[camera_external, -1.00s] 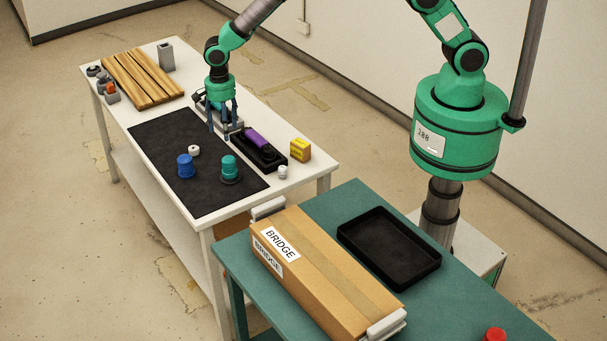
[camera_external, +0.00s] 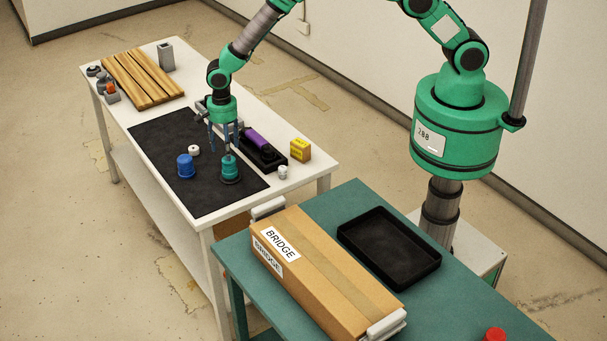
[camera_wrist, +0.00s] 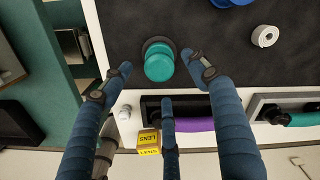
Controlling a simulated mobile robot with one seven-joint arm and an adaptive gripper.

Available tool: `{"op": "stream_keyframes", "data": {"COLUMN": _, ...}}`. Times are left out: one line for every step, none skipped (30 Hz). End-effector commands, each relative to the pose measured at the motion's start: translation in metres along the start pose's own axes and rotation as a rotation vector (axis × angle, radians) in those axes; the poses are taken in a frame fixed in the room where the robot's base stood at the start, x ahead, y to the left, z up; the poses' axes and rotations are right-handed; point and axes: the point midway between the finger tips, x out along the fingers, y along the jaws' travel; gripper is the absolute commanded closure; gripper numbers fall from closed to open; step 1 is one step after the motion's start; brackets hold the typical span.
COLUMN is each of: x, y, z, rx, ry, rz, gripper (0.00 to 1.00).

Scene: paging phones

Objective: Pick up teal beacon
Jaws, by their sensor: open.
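The teal beacon (camera_external: 230,170) stands upright on the black mat (camera_external: 165,150) on the white table. In the wrist view the teal beacon (camera_wrist: 159,63) shows from above, with a dark ring at its base, just beyond and between the fingertips. My gripper (camera_external: 224,150) is open and empty, just above and slightly behind the beacon. In the wrist view my gripper (camera_wrist: 160,75) shows its blue fingers spread apart, with the beacon not held.
A blue beacon (camera_external: 186,166) and a white roll (camera_external: 194,150) are on the mat. A black tray with a purple item (camera_external: 256,138) and a yellow LENS box (camera_external: 300,149) stand close on the right. Wooden slats (camera_external: 143,77) lie at the far end.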

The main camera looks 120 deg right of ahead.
Motion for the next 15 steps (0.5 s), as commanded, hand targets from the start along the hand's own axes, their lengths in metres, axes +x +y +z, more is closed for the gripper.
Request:
{"op": "stream_keyframes", "data": {"x": 0.0018, "y": -0.0004, "z": 0.0001, "rx": 0.000, "ry": 0.000, "rz": -0.001, "gripper": 0.40}}
{"op": "stream_keyframes", "data": {"x": 0.0026, "y": -0.0004, "z": 0.0001, "rx": 0.000, "ry": 0.000, "rz": -0.001, "gripper": 0.40}}
{"op": "stream_keyframes", "data": {"x": 0.0033, "y": -0.0005, "z": 0.0002, "rx": 0.000, "ry": 0.000, "rz": -0.001, "gripper": 0.40}}
{"op": "stream_keyframes", "data": {"x": 0.0035, "y": -0.0005, "z": 0.0002, "rx": 0.000, "ry": 0.000, "rz": -0.001, "gripper": 0.40}}
{"op": "stream_keyframes", "data": {"x": 0.0036, "y": -0.0005, "z": 0.0002, "rx": 0.000, "ry": 0.000, "rz": -0.001, "gripper": 0.40}}
{"op": "stream_keyframes", "data": {"x": 0.0037, "y": -0.0004, "z": 0.0001, "rx": 0.000, "ry": 0.000, "rz": -0.001, "gripper": 0.40}}
{"op": "stream_keyframes", "data": {"x": 0.0036, "y": -0.0004, "z": 0.0001, "rx": 0.000, "ry": 0.000, "rz": -0.001, "gripper": 0.40}}
{"op": "stream_keyframes", "data": {"x": 0.0036, "y": -0.0003, "z": 0.0001, "rx": 0.000, "ry": 0.000, "rz": -0.001, "gripper": 0.40}}
{"op": "stream_keyframes", "data": {"x": 0.0037, "y": -0.0003, "z": 0.0001, "rx": 0.000, "ry": 0.000, "rz": -0.001, "gripper": 0.40}}
{"op": "stream_keyframes", "data": {"x": 0.0037, "y": -0.0002, "z": 0.0001, "rx": 0.000, "ry": 0.000, "rz": -0.001, "gripper": 0.40}}
{"op": "stream_keyframes", "data": {"x": 0.0037, "y": -0.0002, "z": 0.0001, "rx": 0.000, "ry": 0.000, "rz": -0.001, "gripper": 0.40}}
{"op": "stream_keyframes", "data": {"x": 0.0040, "y": -0.0001, "z": 0.0000, "rx": 0.000, "ry": 0.000, "rz": -0.001, "gripper": 0.40}}
{"op": "stream_keyframes", "data": {"x": 0.0045, "y": 0.0000, "z": -0.0001, "rx": 0.000, "ry": 0.000, "rz": 0.000, "gripper": 0.40}}
{"op": "stream_keyframes", "data": {"x": 0.0052, "y": 0.0002, "z": -0.0001, "rx": 0.000, "ry": 0.000, "rz": 0.000, "gripper": 0.40}}
{"op": "stream_keyframes", "data": {"x": 0.0067, "y": 0.0005, "z": -0.0003, "rx": 0.000, "ry": 0.000, "rz": 0.000, "gripper": 0.40}}
